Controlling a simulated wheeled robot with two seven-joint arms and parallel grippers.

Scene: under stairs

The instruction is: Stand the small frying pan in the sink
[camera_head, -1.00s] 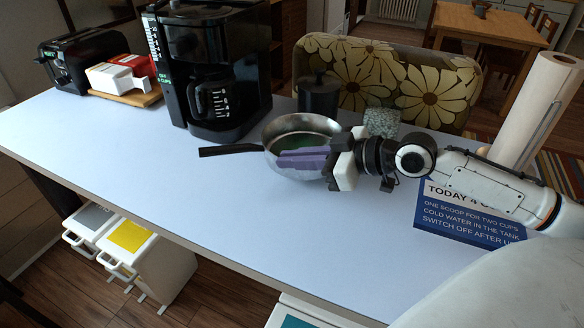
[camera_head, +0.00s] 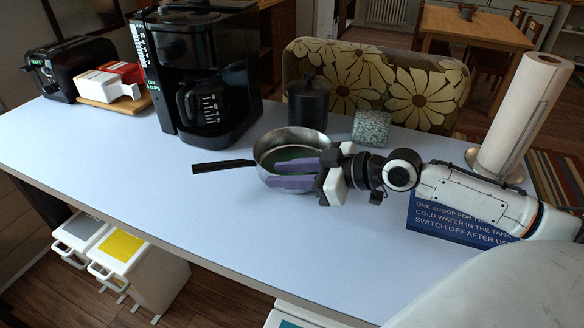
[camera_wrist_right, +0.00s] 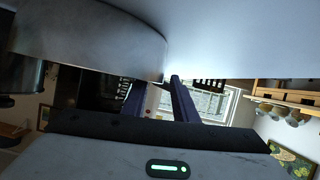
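The small frying pan (camera_head: 289,140) is a round metal pan with a black handle (camera_head: 222,167) pointing left, on the pale counter. My right gripper (camera_head: 279,173) reaches in from the right, its purple fingers overlapping the pan's near right side in the head view. The fingers are spread with a gap between them. In the right wrist view the fingers (camera_wrist_right: 154,84) are apart with only background between them, and the curved metal pan wall (camera_wrist_right: 90,40) fills the upper left. I cannot tell whether a finger touches the pan. My left gripper and the sink are not in view.
A coffee maker (camera_head: 200,65), a dark canister (camera_head: 307,103) and a glass jar (camera_head: 371,128) stand behind the pan. A blue sign (camera_head: 450,222) and a paper towel roll (camera_head: 522,115) are at right. The counter's left front (camera_head: 130,170) is clear.

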